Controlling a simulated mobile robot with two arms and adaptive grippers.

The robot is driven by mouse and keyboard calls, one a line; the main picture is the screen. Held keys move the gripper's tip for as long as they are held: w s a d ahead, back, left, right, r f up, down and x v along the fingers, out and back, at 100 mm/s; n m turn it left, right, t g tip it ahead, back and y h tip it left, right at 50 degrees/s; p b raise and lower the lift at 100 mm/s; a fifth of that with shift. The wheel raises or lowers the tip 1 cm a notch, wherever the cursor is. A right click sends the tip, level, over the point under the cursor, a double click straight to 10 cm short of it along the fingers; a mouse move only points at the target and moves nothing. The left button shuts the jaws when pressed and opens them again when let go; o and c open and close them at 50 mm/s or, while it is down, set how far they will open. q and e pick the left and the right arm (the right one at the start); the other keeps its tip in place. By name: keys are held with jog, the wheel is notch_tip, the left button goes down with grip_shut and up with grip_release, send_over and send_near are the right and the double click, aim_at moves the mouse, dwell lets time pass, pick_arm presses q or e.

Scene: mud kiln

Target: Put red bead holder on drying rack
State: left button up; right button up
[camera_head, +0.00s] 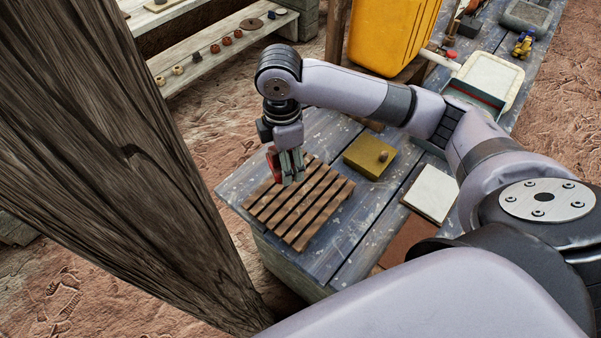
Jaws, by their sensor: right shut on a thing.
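The drying rack (318,218), a brown slatted wooden frame, lies near the left end of the grey plank table. My right gripper (292,177) points down over the rack's far left part. It is shut on the red bead holder (273,164), which shows as a red piece at the left side of the fingers. The fingers hide part of the holder. I cannot tell whether the holder touches the slats. My left gripper is not in view.
On the table (343,262) are an olive block with a knob (369,155), a white tile (431,193) and a white-topped bin (487,80). A yellow container (392,35) stands behind. A thick wooden post (115,150) fills the left. A shelf (215,50) holds several beads.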

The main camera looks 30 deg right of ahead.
jog(key=r+n, duration=0.1)
jog(key=w+r+n, duration=0.1)
jog(key=r+n, duration=0.1)
jog(key=w+r+n, duration=0.1)
jog(key=shift+w+r+n+p, duration=0.2)
jog(key=shift+r+n+p, duration=0.1)
jog(key=shift+r, duration=0.05)
jog(key=shift+w+r+n, duration=0.2)
jog(key=shift+r+n, duration=0.1)
jog(key=shift+n, duration=0.3)
notch_tip(320, 180, down, 14)
jog(key=p, duration=0.2)
jog(key=shift+f+p, duration=0.25)
jog(key=shift+p, duration=0.05)
notch_tip(320, 180, down, 5)
jog(key=shift+r+p, duration=0.1)
jog(key=shift+p, duration=0.25)
jog(key=shift+f, duration=0.2)
jog(key=shift+f, duration=0.15)
jog(key=o, duration=1)
